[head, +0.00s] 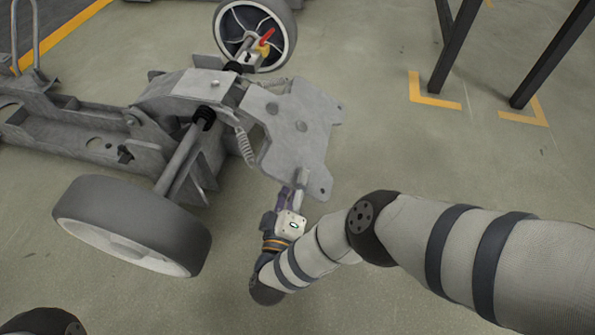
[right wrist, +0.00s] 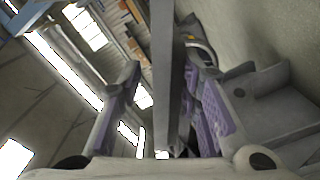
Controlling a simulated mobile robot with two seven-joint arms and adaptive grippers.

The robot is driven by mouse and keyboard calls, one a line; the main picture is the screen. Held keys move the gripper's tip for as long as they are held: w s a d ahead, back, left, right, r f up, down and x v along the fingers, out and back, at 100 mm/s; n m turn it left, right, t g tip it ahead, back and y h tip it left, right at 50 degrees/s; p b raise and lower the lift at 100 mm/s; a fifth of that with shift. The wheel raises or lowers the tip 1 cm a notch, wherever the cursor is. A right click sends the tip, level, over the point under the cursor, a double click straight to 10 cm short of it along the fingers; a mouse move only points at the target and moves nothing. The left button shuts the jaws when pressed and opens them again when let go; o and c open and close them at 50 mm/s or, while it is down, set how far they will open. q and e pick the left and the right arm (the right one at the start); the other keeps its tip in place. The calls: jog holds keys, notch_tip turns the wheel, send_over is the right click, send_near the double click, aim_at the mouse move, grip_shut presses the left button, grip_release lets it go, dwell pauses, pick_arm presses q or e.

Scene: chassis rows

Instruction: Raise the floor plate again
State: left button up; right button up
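The floor plate (head: 293,128) is a flat grey metal plate with holes and cut corners, at the front end of the chassis (head: 95,128) in the head view. It looks tilted. My right gripper (head: 293,192) is at the plate's near lower edge. In the right wrist view, the plate's edge (right wrist: 165,75) stands between the two purple-padded fingers of my right gripper (right wrist: 162,105). A clear gap shows on the left finger's side; the right finger is closer, and I cannot tell whether it touches. My left gripper is not in view.
A near wheel (head: 132,222) and a far wheel (head: 255,32) flank the chassis. A red and yellow part (head: 265,42) is by the far wheel. Dark legs (head: 455,45) stand at the upper right by yellow floor marks (head: 436,102). The floor between is clear.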

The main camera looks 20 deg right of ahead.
jog(key=x, duration=0.3)
jog(key=shift+w, duration=0.15)
jog(key=shift+c, duration=0.3)
grip_shut()
